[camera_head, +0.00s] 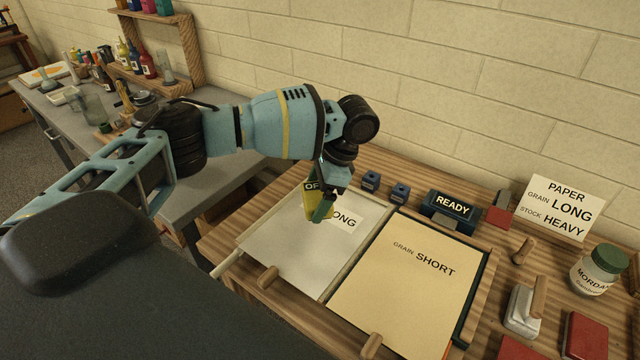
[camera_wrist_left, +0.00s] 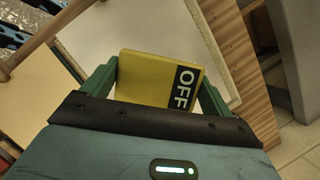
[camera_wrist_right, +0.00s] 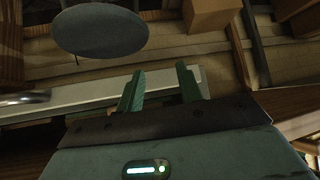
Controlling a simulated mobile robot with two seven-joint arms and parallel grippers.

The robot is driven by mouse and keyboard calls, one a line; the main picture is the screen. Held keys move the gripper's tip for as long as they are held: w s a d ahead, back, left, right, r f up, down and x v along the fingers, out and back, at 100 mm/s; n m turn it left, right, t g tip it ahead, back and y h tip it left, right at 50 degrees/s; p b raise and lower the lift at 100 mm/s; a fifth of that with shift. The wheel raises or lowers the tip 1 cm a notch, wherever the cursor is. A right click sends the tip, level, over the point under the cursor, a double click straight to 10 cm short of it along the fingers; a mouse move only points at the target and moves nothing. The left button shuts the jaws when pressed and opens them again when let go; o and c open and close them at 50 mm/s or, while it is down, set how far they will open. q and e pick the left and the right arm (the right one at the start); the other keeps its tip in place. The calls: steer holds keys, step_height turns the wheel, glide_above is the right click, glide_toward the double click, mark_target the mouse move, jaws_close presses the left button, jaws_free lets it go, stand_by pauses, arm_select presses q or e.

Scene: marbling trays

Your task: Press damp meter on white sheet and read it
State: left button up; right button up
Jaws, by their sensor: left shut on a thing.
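My left gripper (camera_head: 326,192) is shut on the yellow damp meter (camera_head: 312,206). The meter also shows between the green fingers in the left wrist view (camera_wrist_left: 145,78), its dark display reading OFF. It is over the upper right part of the white sheet (camera_head: 296,252), whose label is partly hidden, with "ONG" showing. I cannot tell whether the meter touches the sheet. The white sheet lies in the left bay, beside a cream sheet (camera_head: 405,290) marked GRAIN SHORT. My right gripper (camera_wrist_right: 160,90) shows only in its wrist view, open and empty.
A dark box (camera_head: 452,206) reads READY behind the cream sheet. A card (camera_head: 557,208) reads PAPER, GRAIN LONG, STOCK HEAVY. Two small blue blocks (camera_head: 400,193) stand behind the trays. A mordant jar (camera_head: 598,270) and a wooden-handled block (camera_head: 523,308) stand at right.

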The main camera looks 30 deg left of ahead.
arm_select(q)
steer(key=shift+s, duration=0.1)
steer(key=shift+s+f, duration=0.1)
arm_select(e)
steer(key=shift+s+f, duration=0.4)
steer(key=shift+s, duration=0.2)
arm_select(q)
steer(key=b, duration=0.2)
glide_above(311, 228)
steer(key=shift+w+d+f, duration=0.15)
steer(key=shift+f, duration=0.6)
steer(key=shift+w+d+f, duration=0.1)
steer(key=shift+d+f, duration=0.05)
steer(key=shift+f, duration=0.55)
steer(key=shift+w+d+f, duration=0.15)
steer(key=shift+f, duration=1.25)
arm_select(e)
steer(key=shift+s+a+f+g, duration=0.15)
steer(key=shift+s+f+g, duration=0.1)
steer(key=shift+s+f, duration=0.4)
steer(key=shift+s+a+f+g, duration=0.1)
steer(key=shift+s+f+g, duration=0.15)
steer(key=shift+s+f, duration=0.35)
steer(key=shift+w+a, duration=0.1)
steer(key=shift+w, duration=0.15)
arm_select(q)
steer(key=shift+f, duration=0.1)
arm_select(e)
steer(key=shift+d+f, duration=0.1)
steer(key=shift+d, duration=0.1)
